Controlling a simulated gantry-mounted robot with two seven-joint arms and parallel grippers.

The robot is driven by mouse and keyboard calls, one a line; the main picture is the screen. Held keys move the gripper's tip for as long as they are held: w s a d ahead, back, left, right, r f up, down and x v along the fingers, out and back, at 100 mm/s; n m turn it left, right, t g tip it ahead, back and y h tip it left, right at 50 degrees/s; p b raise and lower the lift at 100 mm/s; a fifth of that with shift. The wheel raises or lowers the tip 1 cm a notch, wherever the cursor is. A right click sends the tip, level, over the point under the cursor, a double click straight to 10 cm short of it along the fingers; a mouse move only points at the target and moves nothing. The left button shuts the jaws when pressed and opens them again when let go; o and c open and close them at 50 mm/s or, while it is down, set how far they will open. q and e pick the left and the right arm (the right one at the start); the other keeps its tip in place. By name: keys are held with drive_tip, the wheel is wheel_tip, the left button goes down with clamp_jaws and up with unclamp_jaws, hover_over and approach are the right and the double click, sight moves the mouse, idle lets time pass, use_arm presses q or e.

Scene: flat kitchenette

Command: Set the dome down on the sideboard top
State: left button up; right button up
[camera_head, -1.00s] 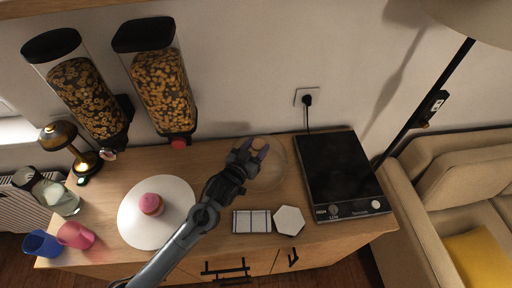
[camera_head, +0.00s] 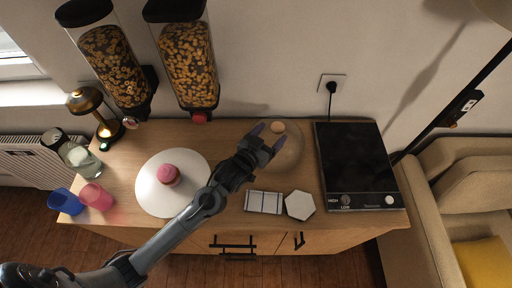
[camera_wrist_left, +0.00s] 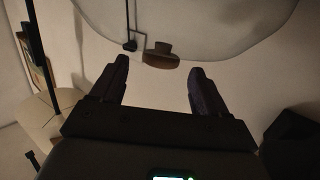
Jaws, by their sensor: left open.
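The dome (camera_head: 291,158) is a clear cover with a round wooden knob (camera_head: 277,127) on top. It appears to stand upright on the sideboard top (camera_head: 231,134), just left of the black cooktop. My left gripper (camera_head: 268,136) is open beside the knob, on its near left side in the head view. In the left wrist view my open gripper (camera_wrist_left: 158,82) has bare fingers, and the knob (camera_wrist_left: 161,56) shows beyond the fingertips, apart from them. The dome's clear wall (camera_wrist_left: 220,30) fills the top of that view. Its lower rim is hard to make out. My right gripper is not in view.
The cooktop (camera_head: 357,165) is close right of the dome. A white tile (camera_head: 264,202) and a hexagonal tile (camera_head: 300,205) lie in front. A round white board (camera_head: 152,200) with a pink cupcake (camera_head: 168,174) is left. Cereal dispensers (camera_head: 187,65) hang behind.

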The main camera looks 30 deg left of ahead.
use_arm(q)
drive_tip(key=s+a+r, duration=0.1)
drive_tip(key=s, duration=0.7)
drive_tip(key=shift+s+r+p, duration=0.15)
drive_tip(key=shift+s+p, duration=0.15)
drive_tip(key=shift+s, duration=0.05)
